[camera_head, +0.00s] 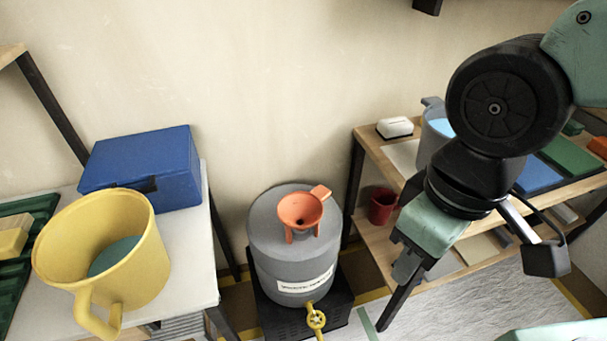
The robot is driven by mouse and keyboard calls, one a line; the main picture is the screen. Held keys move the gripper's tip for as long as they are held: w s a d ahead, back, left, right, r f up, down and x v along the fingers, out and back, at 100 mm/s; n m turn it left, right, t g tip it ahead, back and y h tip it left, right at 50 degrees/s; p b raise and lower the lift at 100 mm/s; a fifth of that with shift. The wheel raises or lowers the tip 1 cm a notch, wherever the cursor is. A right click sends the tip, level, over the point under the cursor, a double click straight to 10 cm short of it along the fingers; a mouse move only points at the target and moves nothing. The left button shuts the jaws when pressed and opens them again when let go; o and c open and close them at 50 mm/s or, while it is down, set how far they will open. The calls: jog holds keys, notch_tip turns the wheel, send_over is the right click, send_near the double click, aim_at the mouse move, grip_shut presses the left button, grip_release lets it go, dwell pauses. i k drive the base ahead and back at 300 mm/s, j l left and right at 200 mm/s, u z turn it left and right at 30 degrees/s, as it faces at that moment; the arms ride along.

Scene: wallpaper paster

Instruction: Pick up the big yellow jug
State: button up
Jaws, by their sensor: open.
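The big yellow jug (140,277) stands upright near the front edge of the white-topped table at the left. Its handle points toward the lower front, and something teal shows inside it. My gripper (408,274) hangs from my arm at the right, pointing down and to the left. It is open, and nothing shows between its fingers, which are seen small and partly edge-on. It is well to the right of the jug, with the grey barrel between them.
A blue box (142,168) stands behind the jug. A dark green tray (22,262) with a yellow block lies to its left. A grey barrel (290,250) with an orange funnel (300,209) stands in the middle. A wooden shelf (378,150) at the right holds a grey jug (432,135) and a red cup (382,206).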

aim_at(105, 248)
jog(key=u, duration=1.6)
